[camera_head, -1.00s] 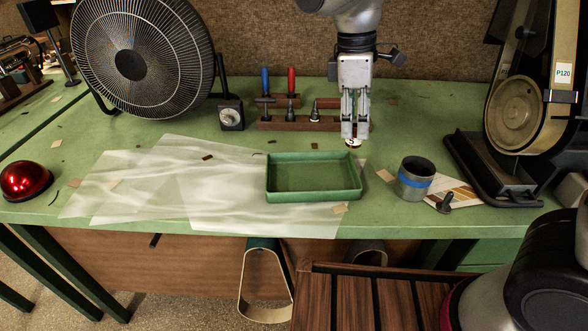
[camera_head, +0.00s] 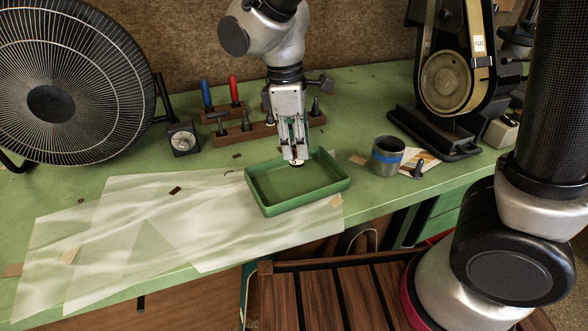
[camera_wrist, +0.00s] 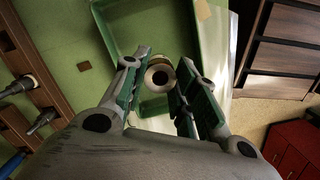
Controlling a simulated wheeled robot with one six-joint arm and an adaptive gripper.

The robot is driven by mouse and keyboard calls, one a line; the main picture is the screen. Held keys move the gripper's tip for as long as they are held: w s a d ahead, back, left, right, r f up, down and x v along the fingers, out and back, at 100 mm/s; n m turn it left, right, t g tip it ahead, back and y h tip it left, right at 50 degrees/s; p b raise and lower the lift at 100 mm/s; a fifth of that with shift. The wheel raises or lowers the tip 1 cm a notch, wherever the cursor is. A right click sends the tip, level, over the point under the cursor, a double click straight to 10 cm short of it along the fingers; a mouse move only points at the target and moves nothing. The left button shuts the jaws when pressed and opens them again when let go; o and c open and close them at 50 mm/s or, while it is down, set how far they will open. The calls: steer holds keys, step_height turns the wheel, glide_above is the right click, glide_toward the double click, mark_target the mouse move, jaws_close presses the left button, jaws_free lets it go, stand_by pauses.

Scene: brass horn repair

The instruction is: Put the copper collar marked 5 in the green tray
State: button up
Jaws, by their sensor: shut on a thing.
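My gripper (camera_head: 295,153) is shut on a small ring-shaped collar (camera_head: 296,163). The collar's pale face shows below the fingertips with a dark mark that is too small to read surely. In the wrist view the collar (camera_wrist: 160,76) sits between the two fingertips, with a dark hole in its middle and a copper-brown edge. The green tray (camera_head: 265,207) lies on the bench, partly on the translucent sheets. The gripper and collar are over the tray's back part. The tray (camera_wrist: 110,35) shows behind the collar in the wrist view. The height above its floor is hard to judge.
A wooden tool rack (camera_head: 240,132) stands behind the tray, left of my gripper. A grey cup with a blue band (camera_head: 387,157) stands to the right, near a belt sander (camera_head: 447,85). A fan (camera_head: 60,95) and a dial block (camera_head: 183,140) are at left.

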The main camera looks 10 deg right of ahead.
mark_target(296, 164)
steer(key=shift+f, duration=2.9)
steer(key=o, duration=1.1)
steer(key=shift+f, duration=0.15)
